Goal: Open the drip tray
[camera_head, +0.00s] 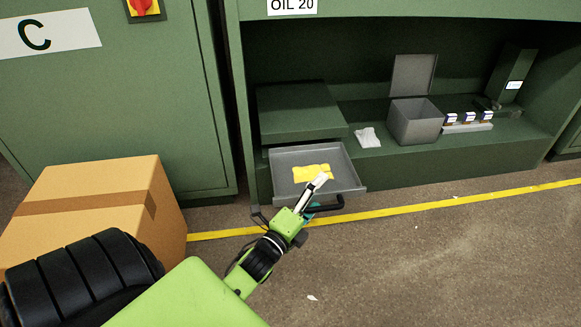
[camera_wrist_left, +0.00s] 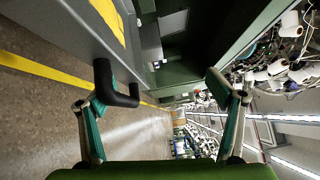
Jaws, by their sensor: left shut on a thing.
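The drip tray (camera_head: 347,178) is a shallow grey drawer below a green box in the lower left of the machine bay. It stands pulled out, with its inside showing. A yellow cloth (camera_head: 306,173) lies flat in it. The tray's black handle (camera_head: 329,205) is on its front; it also shows in the left wrist view (camera_wrist_left: 118,97), between the fingers and closer to the left one. My right gripper is not in view.
A cardboard box (camera_head: 95,205) stands at the left, near my left arm. A grey open-lidded box (camera_head: 415,122), a white rag (camera_head: 367,138) and several small boxes (camera_head: 467,119) sit on the bay shelf. Floor to the right, beyond a yellow line (camera_head: 450,202), is clear.

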